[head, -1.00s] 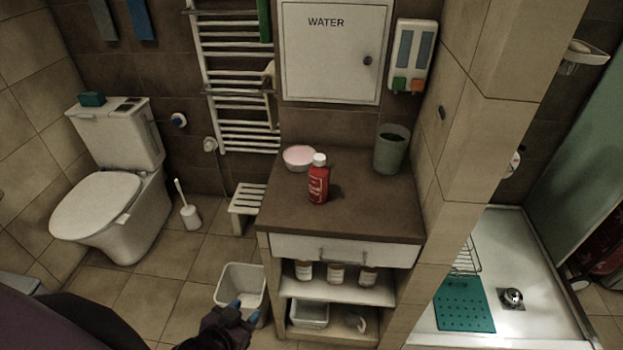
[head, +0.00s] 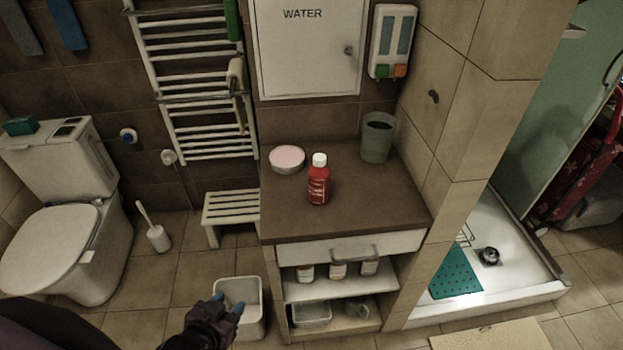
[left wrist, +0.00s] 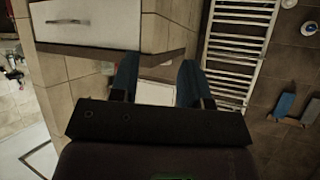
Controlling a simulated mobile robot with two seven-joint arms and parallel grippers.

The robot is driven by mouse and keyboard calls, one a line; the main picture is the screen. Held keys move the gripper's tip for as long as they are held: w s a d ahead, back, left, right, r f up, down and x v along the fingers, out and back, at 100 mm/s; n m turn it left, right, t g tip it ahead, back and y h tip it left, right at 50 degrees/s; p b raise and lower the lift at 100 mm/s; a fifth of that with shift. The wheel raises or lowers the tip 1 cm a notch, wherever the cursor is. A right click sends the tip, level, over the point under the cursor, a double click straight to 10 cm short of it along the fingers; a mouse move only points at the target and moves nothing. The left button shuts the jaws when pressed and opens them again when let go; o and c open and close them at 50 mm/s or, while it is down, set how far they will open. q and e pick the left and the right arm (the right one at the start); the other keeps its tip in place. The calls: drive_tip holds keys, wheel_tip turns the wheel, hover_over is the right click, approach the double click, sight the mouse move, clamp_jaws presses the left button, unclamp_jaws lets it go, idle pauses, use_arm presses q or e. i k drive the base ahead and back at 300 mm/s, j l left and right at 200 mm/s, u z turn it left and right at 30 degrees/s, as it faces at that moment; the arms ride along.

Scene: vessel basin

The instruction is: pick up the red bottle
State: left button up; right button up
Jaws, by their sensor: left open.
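The red bottle (head: 318,182) with a white cap stands upright on the brown top of the cabinet (head: 350,222), near its middle. My left gripper (head: 230,306) is low in front of the cabinet's left side, over the white bin, apart from the bottle. In the left wrist view its two blue fingers (left wrist: 156,82) are spread with nothing seen between them. The bottle does not show in the left wrist view. My right gripper is not in view.
A pink-topped round tub (head: 287,159) stands behind left of the bottle, and a grey-green cup (head: 377,138) behind right. A drawer (head: 350,247) with a handle juts below the top. A white bin (head: 252,325) and slatted stool (head: 231,208) stand left of the cabinet.

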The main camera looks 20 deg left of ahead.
sight(318, 174)
drive_tip(key=i+j+z, duration=0.15)
drive_tip(key=j, duration=0.55)
drive_tip(key=j+z, duration=0.15)
drive_tip(key=j, duration=0.5)
